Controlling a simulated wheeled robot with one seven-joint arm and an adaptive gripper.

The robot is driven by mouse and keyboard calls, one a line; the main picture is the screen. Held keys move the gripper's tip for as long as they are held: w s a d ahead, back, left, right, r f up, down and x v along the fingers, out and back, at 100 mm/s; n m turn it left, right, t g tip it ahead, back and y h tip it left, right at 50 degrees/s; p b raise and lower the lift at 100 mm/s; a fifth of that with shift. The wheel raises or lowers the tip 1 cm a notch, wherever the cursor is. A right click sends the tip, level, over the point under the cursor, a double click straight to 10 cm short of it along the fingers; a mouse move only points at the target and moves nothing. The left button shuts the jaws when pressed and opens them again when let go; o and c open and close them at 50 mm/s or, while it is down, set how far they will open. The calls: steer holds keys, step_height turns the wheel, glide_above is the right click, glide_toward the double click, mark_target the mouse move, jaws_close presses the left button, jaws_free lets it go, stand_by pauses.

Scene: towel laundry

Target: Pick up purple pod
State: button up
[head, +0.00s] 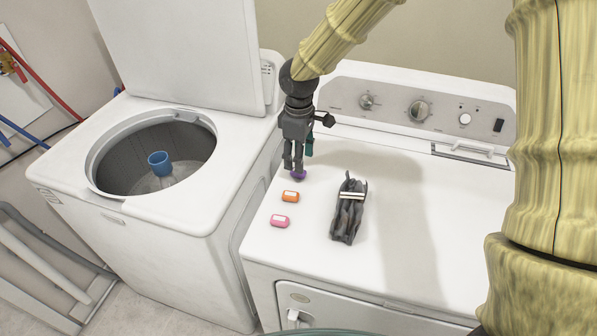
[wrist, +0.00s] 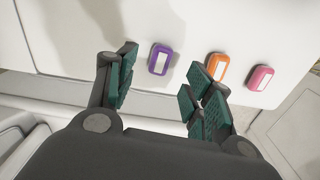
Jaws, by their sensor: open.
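The purple pod (head: 299,174) lies on the white top of the dryer, and my gripper (head: 293,168) is just above it and partly covers it in the head view. In the wrist view the purple pod (wrist: 160,59) shows whole, with a pale label, a little beyond and between the spread fingertips. My gripper (wrist: 160,75) is open there and holds nothing. The fingers have green pads. I see no contact between the fingers and the pod.
An orange pod (head: 290,197) and a pink pod (head: 280,221) lie in a row toward the front. A dark bundled object with pale bands (head: 348,208) lies to the right on the dryer top (head: 440,240). The open washer (head: 190,215) stands at the left.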

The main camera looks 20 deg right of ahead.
mark_target(298, 175)
steer(key=shift+f+p, duration=0.65)
steer(key=shift+f, duration=1.65)
steer(key=shift+c, duration=0.4)
steer(key=c, duration=0.8)
